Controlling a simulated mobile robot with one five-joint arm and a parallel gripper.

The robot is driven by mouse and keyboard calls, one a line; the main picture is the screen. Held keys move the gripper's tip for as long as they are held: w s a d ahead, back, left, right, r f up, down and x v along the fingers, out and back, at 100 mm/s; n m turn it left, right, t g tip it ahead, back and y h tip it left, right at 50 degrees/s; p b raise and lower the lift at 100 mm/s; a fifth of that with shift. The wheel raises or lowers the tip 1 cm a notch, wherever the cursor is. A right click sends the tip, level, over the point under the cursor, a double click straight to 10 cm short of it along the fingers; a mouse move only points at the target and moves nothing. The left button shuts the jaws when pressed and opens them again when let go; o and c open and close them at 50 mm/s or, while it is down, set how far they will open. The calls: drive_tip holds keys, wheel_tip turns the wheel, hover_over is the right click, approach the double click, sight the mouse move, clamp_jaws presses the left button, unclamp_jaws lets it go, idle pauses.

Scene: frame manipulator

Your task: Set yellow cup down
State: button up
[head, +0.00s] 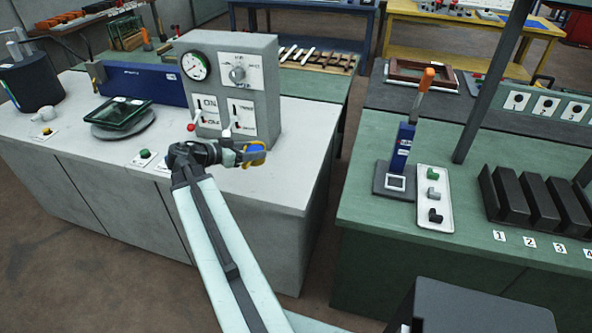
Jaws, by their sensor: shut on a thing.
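A small yellow cup (257,156) is at the end of my arm, above the right part of the pale grey counter (285,180). My gripper (250,153) is shut on the yellow cup. A blue part shows at the cup's upper edge; I cannot tell if it belongs to the cup. The gripper hides part of the cup. I cannot tell whether the cup touches the counter.
A grey control box (255,70) with a gauge and levers stands just behind my gripper. A dark green tray (120,112) sits on a round plate to the left. The counter's right front corner is clear. A green bench (375,215) stands across a gap.

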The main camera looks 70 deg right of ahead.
drive_tip(key=w+d+f+b, duration=0.1)
drive_tip(key=w+f+b, duration=0.1)
drive_tip(key=f, duration=0.1)
drive_tip(key=w+d+f+b, duration=0.1)
drive_tip(key=shift+w+d+f, duration=0.3)
drive_tip(key=shift+d+f, duration=0.05)
drive_tip(key=shift+f, duration=0.05)
drive_tip(key=shift+r, duration=0.2)
drive_tip(key=s+d, duration=0.2)
drive_tip(key=s, duration=0.2)
drive_tip(key=s+d, duration=0.3)
drive_tip(key=s, duration=0.1)
drive_tip(key=s+d+f, duration=0.1)
drive_tip(key=s+d, duration=0.2)
drive_tip(key=s, duration=0.1)
drive_tip(key=shift+s+b, duration=0.35)
drive_tip(key=shift+b, duration=0.05)
drive_tip(key=f+b, duration=0.4)
drive_tip(key=shift+s+d+f, duration=0.1)
drive_tip(key=shift+s+d, duration=0.2)
drive_tip(key=shift+s, duration=0.1)
drive_tip(key=o, duration=1.4)
drive_tip(key=shift+c, duration=0.2)
drive_tip(key=shift+r, duration=0.2)
